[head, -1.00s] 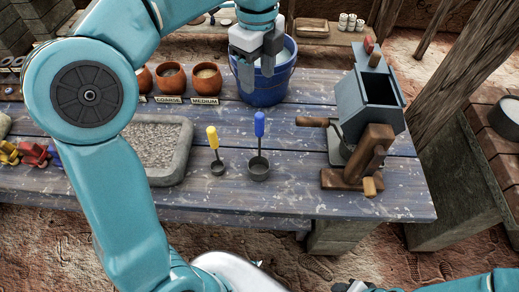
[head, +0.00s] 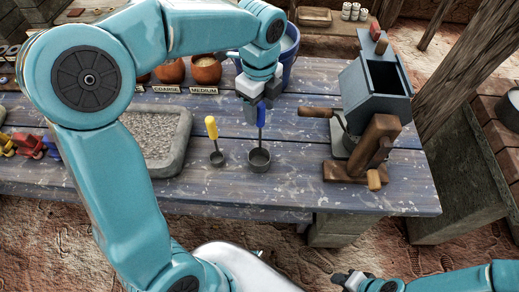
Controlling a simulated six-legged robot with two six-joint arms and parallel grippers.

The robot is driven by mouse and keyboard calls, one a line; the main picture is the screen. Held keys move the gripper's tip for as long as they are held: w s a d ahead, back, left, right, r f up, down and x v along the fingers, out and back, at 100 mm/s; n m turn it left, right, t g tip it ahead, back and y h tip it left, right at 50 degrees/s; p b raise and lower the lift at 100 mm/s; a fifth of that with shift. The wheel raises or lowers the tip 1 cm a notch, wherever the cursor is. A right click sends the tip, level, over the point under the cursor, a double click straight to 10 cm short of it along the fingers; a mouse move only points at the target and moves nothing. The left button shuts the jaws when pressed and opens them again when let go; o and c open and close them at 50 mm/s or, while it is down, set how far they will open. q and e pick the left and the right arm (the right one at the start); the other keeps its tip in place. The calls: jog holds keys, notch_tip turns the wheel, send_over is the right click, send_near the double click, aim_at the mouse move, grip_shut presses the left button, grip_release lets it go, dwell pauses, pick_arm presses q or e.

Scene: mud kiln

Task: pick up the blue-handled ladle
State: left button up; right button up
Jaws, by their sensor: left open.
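The blue-handled ladle (head: 259,158) stands on the blue-grey table, its dark cup down and its blue handle pointing up. My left gripper (head: 261,107) is open at the top of the blue handle, pointing down, with the handle's upper end between or just behind its fingers; I cannot tell whether they touch it. The yellow-handled ladle (head: 213,137) stands to its left. My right gripper (head: 345,281) shows low at the right, dark and small, away from the table; its jaws are not clear.
A grey hopper mill (head: 375,95) with a wooden base and crank stands to the right. A stone tray (head: 165,145) lies left. A blue bucket (head: 289,65) and clay pots (head: 206,70) stand behind. The table (head: 285,190) is clear in front of the ladles.

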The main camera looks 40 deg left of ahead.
pick_arm(q)
jog(key=shift+d+f, duration=0.1)
jog(key=shift+f, duration=0.75)
jog(key=shift+s+f, duration=0.2)
jog(key=shift+f, duration=0.2)
jog(key=shift+w+f, duration=0.1)
jog(key=shift+w, duration=0.05)
grip_shut()
notch_tip(320, 180, up, 20)
jog(key=p, duration=0.3)
jog(key=c, duration=0.6)
grip_release()
grip_shut()
